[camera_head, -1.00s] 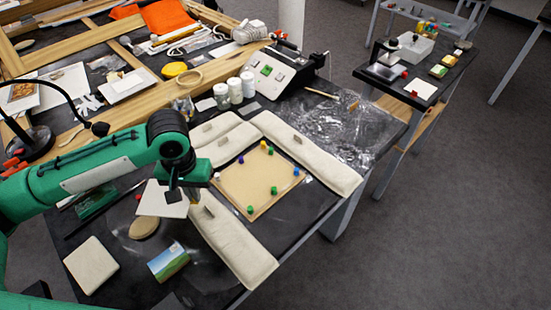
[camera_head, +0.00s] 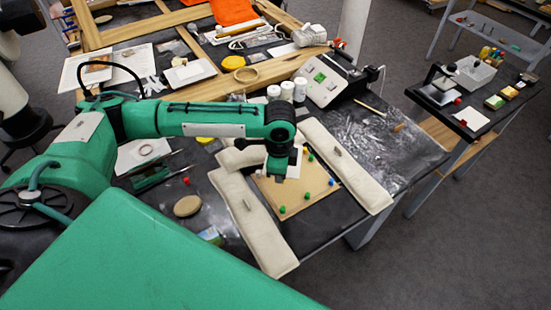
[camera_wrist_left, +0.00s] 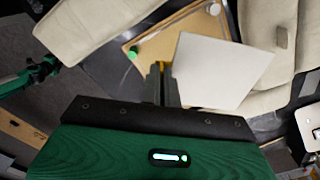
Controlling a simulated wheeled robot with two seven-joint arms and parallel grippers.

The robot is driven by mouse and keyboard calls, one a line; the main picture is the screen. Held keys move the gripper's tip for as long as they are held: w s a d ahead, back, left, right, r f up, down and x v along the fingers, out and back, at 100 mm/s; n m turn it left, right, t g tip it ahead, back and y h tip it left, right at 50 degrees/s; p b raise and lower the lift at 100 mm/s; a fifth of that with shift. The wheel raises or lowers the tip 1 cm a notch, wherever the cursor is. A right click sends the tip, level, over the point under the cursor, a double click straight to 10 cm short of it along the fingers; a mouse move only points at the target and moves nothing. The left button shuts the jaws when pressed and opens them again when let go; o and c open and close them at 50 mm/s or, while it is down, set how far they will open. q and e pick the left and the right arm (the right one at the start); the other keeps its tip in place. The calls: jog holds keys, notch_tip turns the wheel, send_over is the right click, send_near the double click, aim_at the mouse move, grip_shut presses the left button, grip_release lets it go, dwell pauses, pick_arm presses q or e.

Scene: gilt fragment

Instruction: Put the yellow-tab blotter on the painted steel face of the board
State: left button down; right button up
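The blotter is a thin white square (camera_wrist_left: 222,70) with a yellow tab (camera_wrist_left: 162,66). My left gripper (camera_wrist_left: 161,85) is shut on the tab edge; the sheet extends to the right in the wrist view. In the head view my left gripper (camera_head: 277,176) is above the board's left part, and a strip of the blotter (camera_head: 296,161) shows beside it. The board (camera_head: 295,203) is a tan panel with several small coloured pieces on it; it also shows in the wrist view (camera_wrist_left: 197,22). The blotter appears above the board; contact cannot be told. My right gripper is out of view.
Long beige pads (camera_head: 252,225) flank the board, each with a small grey tab. A grey control box (camera_head: 331,82) and white jars (camera_head: 287,91) stand behind. Clear crinkled film (camera_head: 365,130) lies to the right. A round tan disc (camera_head: 187,206) lies left of the pads.

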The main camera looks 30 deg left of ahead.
pick_arm(q)
jog(key=m+p, duration=0.1)
jog(key=m, duration=0.1)
jog(key=m+p, duration=0.1)
jog(key=m, duration=0.1)
jog(key=w+a+m+p, duration=0.1)
jog(key=shift+a+r+m, duration=0.1)
jog(key=shift+r+m, duration=0.2)
jog(key=shift+m, duration=0.1)
jog(key=shift+w+a+m+p, duration=0.15)
jog(key=shift+m+p, duration=0.15)
jog(key=shift+m, duration=0.3)
jog(key=shift+w+a+m+p, duration=0.1)
jog(key=shift+m+p, duration=0.15)
jog(key=shift+m, duration=0.35)
jog(key=shift+w+a+f+m, duration=0.1)
jog(key=shift+a+f+m, duration=0.1)
jog(key=shift+m, duration=0.6)
jog(key=b, duration=0.5)
send_over(275, 190)
notch_tip(275, 190, down, 6)
jog(key=shift+r, duration=0.25)
notch_tip(275, 190, down, 3)
jog(key=b, duration=0.3)
jog(key=shift+r, duration=0.2)
jog(key=shift+f, duration=0.45)
